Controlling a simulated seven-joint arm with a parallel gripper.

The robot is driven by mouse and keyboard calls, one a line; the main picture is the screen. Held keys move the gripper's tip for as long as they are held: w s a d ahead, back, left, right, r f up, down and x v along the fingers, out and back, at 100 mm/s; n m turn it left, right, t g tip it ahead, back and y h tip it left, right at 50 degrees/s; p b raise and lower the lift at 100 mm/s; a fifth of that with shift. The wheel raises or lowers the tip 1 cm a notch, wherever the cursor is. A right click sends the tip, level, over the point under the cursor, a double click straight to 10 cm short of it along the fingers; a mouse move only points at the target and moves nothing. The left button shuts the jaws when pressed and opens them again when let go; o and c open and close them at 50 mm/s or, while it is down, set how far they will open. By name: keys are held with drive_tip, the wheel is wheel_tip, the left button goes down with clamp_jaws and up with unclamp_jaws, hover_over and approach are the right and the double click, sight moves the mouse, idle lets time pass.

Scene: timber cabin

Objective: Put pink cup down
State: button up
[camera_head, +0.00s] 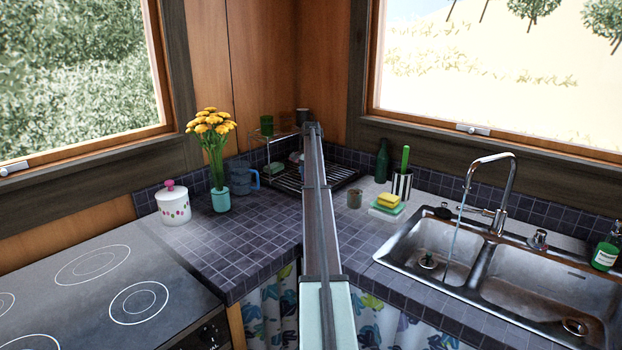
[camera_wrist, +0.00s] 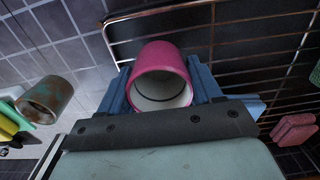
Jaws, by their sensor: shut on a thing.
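The pink cup (camera_wrist: 163,54) is in the wrist view, with its white inside facing the camera. My gripper (camera_wrist: 160,90) has its blue fingers closed on either side of the cup. In the head view my arm reaches to the back corner by the dish rack (camera_head: 338,178), and the arm hides the cup and most of my gripper.
A brownish mug (camera_head: 355,198) stands right of the rack, also visible in the wrist view (camera_wrist: 48,98). Yellow and green sponges (camera_head: 387,203), a striped holder (camera_head: 401,186) and the sink (camera_head: 445,285) are farther right. A flower vase (camera_head: 221,199) and blue mug (camera_head: 244,181) stand left. Tiled counter between is clear.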

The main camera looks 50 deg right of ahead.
drive_tip(key=o, duration=1.1)
drive_tip(key=shift+o, duration=0.2)
wheel_tip(320, 180, up, 12)
drive_tip(key=shift+r, duration=0.15)
